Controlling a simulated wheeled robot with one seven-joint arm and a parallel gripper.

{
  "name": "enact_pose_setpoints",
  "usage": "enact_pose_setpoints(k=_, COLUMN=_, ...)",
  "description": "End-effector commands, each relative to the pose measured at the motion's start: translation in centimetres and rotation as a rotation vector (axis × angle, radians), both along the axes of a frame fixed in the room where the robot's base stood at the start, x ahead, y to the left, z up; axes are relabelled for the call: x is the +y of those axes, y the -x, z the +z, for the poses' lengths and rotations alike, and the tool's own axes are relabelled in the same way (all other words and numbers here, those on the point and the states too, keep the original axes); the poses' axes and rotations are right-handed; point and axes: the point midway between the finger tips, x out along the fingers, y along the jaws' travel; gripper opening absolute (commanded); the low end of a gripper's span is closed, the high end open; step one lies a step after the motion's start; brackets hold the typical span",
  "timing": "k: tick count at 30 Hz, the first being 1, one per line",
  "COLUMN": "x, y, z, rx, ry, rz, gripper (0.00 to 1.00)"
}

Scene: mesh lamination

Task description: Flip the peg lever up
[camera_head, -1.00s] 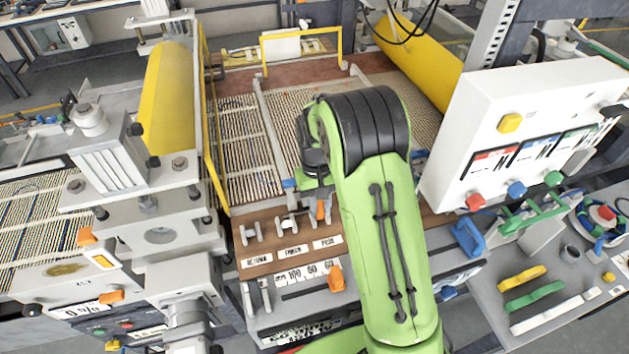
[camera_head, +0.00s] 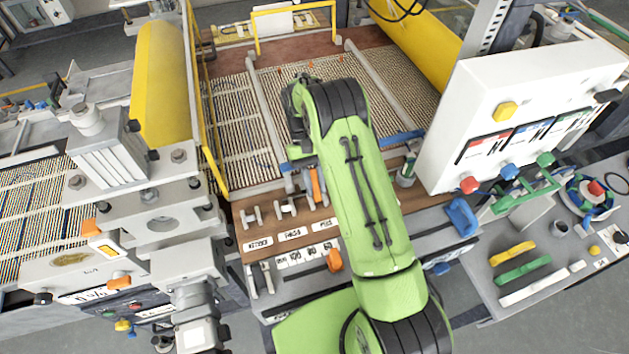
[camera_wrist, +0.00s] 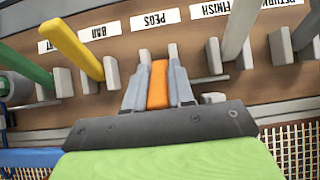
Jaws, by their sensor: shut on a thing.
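The peg lever (camera_wrist: 158,85) has an orange handle and stands on the brown panel beside the PEGS label (camera_wrist: 156,20). In the wrist view my gripper (camera_wrist: 159,88) has its two grey fingers closed on either side of the orange handle. The handle points from its bracket toward the gripper's palm, away from the label. In the head view the peg lever (camera_head: 314,184) shows as an orange strip beside my gripper (camera_head: 308,184); my green arm hides part of the panel to its right.
A yellow lever (camera_wrist: 70,45) and a green lever (camera_wrist: 22,63) stand to one side. Grey levers stand at the FINISH label (camera_head: 292,234) and RETURN label (camera_head: 258,243). A separate orange handle (camera_head: 334,260) sits below. A woven mesh bed (camera_head: 240,130) lies behind the panel.

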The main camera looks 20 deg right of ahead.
Motion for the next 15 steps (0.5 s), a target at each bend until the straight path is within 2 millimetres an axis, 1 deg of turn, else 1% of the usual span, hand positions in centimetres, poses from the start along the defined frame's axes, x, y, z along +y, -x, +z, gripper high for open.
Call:
enact_pose_setpoints(k=1, x=0.00, y=0.22, z=0.41, rx=0.015, ry=0.000, rz=0.001, gripper=0.00)
enact_pose_setpoints(k=8, x=0.01, y=0.24, z=0.44, rx=0.015, ry=0.000, rz=0.002, gripper=0.00)
enact_pose_setpoints(k=9, x=0.01, y=0.25, z=0.45, rx=0.015, ry=0.000, rz=0.002, gripper=0.25)
enact_pose_setpoints(k=13, x=0.02, y=0.24, z=0.45, rx=0.015, ry=-0.001, rz=0.003, gripper=0.45)
enact_pose_setpoints(k=14, x=0.02, y=0.23, z=0.47, rx=0.015, ry=-0.001, rz=0.003, gripper=0.48)
enact_pose_setpoints(k=15, x=0.02, y=0.13, z=0.55, rx=0.014, ry=-0.001, rz=0.003, gripper=0.48)
